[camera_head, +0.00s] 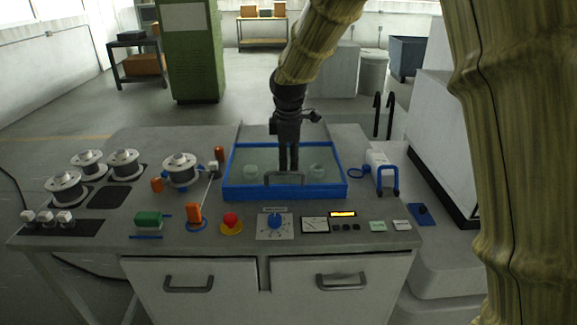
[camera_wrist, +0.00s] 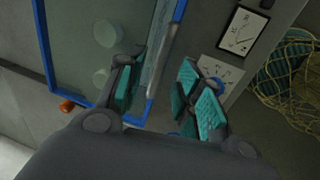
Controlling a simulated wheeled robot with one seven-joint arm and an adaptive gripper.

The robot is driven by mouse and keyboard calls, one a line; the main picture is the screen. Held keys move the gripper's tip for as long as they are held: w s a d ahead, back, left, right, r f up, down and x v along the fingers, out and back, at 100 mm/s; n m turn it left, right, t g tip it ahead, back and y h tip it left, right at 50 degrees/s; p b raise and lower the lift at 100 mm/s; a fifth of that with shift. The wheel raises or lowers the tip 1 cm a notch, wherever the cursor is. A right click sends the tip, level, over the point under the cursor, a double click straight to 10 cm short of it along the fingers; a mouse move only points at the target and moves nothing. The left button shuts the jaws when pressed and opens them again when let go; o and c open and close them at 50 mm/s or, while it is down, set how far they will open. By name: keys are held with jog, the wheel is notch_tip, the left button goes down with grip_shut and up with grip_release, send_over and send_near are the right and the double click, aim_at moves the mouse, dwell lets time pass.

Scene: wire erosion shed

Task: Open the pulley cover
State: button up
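The pulley cover (camera_head: 230,192) is a blue-framed, clear-topped box on the bench, and it looks closed. Pale round pulleys (camera_head: 316,168) show dimly through its top. A grey bar handle (camera_head: 270,179) sits on its front part. My gripper (camera_head: 288,167) points down over the cover, just at the handle. In the wrist view, my gripper (camera_wrist: 168,92) has its teal-padded fingers apart. The handle (camera_wrist: 166,50) and the cover's blue edge (camera_wrist: 176,10) run toward the gap between them. No grip on the handle shows; I cannot tell whether a finger touches it.
Wire spools (camera_head: 180,169) stand on the bench's left. A red button (camera_head: 231,221), a blue dial (camera_head: 274,222) and a meter (camera_head: 314,225) lie in front of the cover. A blue clamp-like part (camera_head: 388,180) stands to its right. Drawers are below.

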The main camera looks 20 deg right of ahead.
aim_at(289, 171)
jog(key=shift+w+d+f, duration=0.1)
jog(key=shift+w+f, duration=0.05)
jog(key=shift+f, duration=0.85)
jog(key=shift+w+d+f, duration=0.1)
jog(key=shift+w+f, duration=0.05)
jog(key=shift+f, duration=0.85)
grip_shut()
